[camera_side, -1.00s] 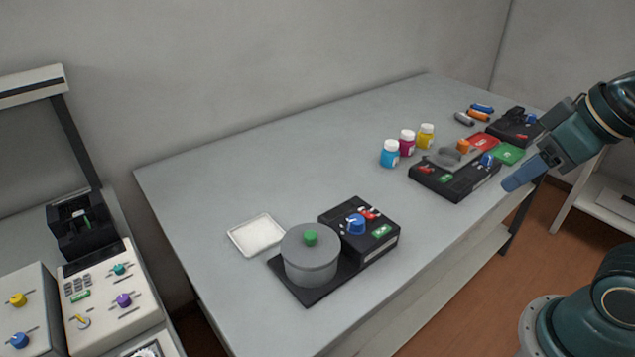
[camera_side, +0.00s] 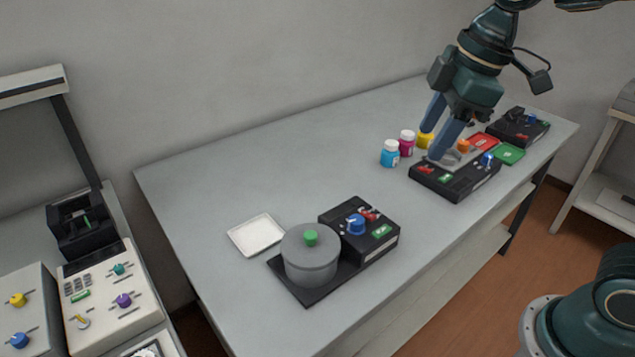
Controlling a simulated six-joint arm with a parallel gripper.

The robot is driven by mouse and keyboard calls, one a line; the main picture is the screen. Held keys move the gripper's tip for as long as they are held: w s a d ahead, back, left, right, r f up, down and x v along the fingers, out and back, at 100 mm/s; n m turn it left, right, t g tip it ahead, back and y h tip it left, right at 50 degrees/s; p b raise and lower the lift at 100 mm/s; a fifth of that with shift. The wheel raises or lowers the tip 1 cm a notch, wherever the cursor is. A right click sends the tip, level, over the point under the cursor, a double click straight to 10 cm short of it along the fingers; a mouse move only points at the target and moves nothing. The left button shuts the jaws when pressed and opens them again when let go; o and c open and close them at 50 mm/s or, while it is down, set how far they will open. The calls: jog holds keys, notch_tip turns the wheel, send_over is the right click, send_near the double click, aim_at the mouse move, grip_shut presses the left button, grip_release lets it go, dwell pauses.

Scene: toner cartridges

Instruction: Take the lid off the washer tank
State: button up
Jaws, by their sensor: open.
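The washer tank (camera_side: 311,268) is a grey round pot on a black base at the front of the table. A black control box (camera_side: 377,243) with a blue knob, red parts and a green label stands right behind the tank. My gripper (camera_side: 432,143) points down with its two blue fingers apart and empty. It is over the far part of the table, well away from the tank, and in the picture it overlaps the second black device and the yellow bottle.
A white tray (camera_side: 257,235) lies left of the tank. Blue (camera_side: 390,154), magenta (camera_side: 406,144) and yellow (camera_side: 426,140) bottles stand near the second black device (camera_side: 457,178). Red (camera_side: 483,143) and green (camera_side: 509,154) flat pieces lie beyond it. The table's middle is clear.

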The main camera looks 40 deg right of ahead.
jog(key=w+a+f+n+g, duration=0.2)
jog(key=w+a+f+n, duration=0.2)
jog(key=w+a+n, duration=0.1)
jog(key=w+a+f+n+g, duration=0.1)
jog(key=w+a+f+n, duration=0.4)
jog(key=w+n, duration=0.2)
jog(key=shift+w+a+f+n+g, duration=0.15)
jog(key=shift+w+n+g, duration=0.25)
jog(key=shift+w, duration=0.85)
jog(key=shift+f, duration=0.1)
send_over(310, 234)
jog(key=d, duration=0.1)
jog(key=shift+f, duration=4.15)
jog(key=shift+a+f, duration=0.2)
jog(key=shift+f, duration=1.1)
jog(key=shift+a+f, duration=0.2)
jog(key=shift+f, duration=1.05)
